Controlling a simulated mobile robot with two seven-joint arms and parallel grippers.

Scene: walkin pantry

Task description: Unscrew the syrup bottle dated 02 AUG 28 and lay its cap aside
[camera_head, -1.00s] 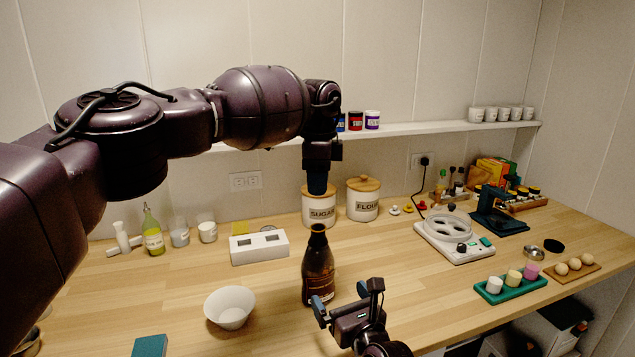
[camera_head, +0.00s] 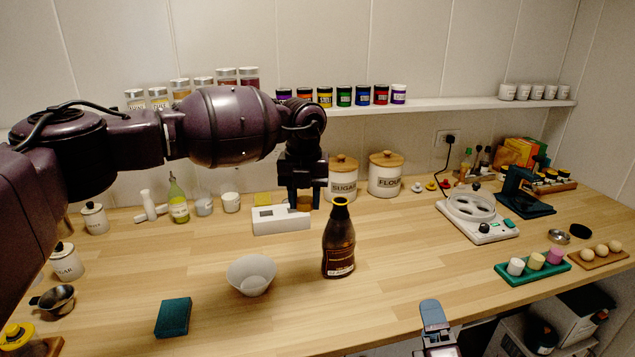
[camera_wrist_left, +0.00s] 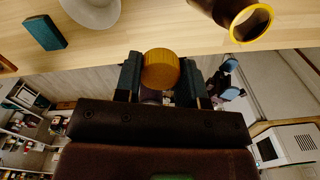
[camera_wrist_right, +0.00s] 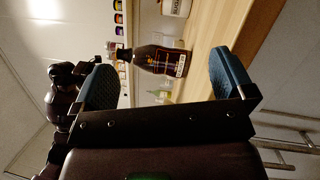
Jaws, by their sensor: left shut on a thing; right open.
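The syrup bottle (camera_head: 339,247) stands upright on the counter, brown with a dark label and an uncapped mouth ringed in yellow. Its date cannot be read. Its open mouth (camera_wrist_left: 250,22) shows in the left wrist view. My left gripper (camera_head: 305,204) is shut on the ridged orange-yellow cap (camera_wrist_left: 160,70), holding it clear of the bottle, to its left in the head view. My right gripper (camera_head: 434,318) is open and empty at the counter's front edge, right of the bottle. In the right wrist view the bottle (camera_wrist_right: 165,61) appears beyond its fingers, apart from them.
A white bowl (camera_head: 251,275) and a teal block (camera_head: 173,317) lie left of the bottle. A green tray of small cups (camera_head: 533,267) is at right. Bare counter (camera_head: 410,255) lies right of the bottle.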

